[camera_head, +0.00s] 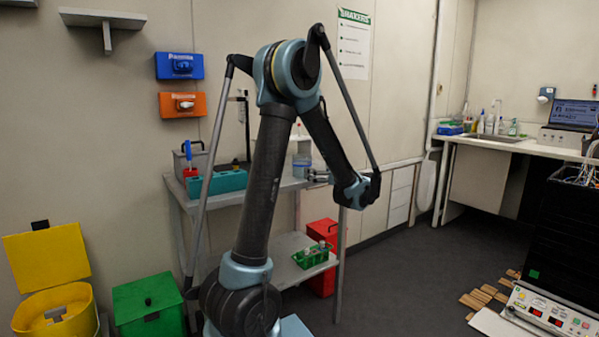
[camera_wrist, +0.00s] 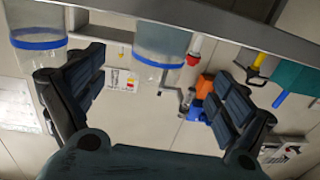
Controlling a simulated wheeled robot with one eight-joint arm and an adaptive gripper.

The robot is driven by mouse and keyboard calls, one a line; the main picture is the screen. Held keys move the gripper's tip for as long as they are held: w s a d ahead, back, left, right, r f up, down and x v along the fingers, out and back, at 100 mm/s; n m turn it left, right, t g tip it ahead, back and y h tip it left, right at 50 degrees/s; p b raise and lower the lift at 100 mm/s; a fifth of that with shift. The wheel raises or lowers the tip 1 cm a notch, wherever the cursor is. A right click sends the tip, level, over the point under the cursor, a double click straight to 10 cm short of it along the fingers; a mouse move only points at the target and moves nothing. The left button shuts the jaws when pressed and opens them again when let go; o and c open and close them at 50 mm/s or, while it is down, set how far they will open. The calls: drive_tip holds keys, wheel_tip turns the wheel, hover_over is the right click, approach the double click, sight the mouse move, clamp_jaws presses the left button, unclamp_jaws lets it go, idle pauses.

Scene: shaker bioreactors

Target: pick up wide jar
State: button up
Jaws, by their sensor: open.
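In the wrist view, which looks upside down, a clear jar with a blue band (camera_wrist: 160,40) shows at the top, between the two fingers and farther away. A second clear jar with a blue band (camera_wrist: 38,22) shows at the top left, outside the left finger. I cannot tell for sure which is the wide jar. In the head view, a clear bluish jar (camera_head: 302,163) stands on the shelf's upper level, just beside my gripper (camera_head: 318,176). My gripper (camera_wrist: 155,92) is open, with its fingers wide apart and nothing held.
The metal shelf (camera_head: 290,186) also bears a teal box (camera_head: 230,181) and a grey toolbox (camera_head: 190,158). A green crate with bottles (camera_head: 311,257) sits on the lower level. A red bin (camera_head: 322,284) stands behind.

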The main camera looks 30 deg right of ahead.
sight(302, 165)
drive_tip(key=w, duration=0.3)
drive_tip(key=w+a, duration=0.1)
drive_tip(key=w, duration=0.6)
drive_tip(key=shift+w+a, duration=0.2)
drive_tip(key=shift+a, duration=0.1)
drive_tip(key=c, duration=1.4)
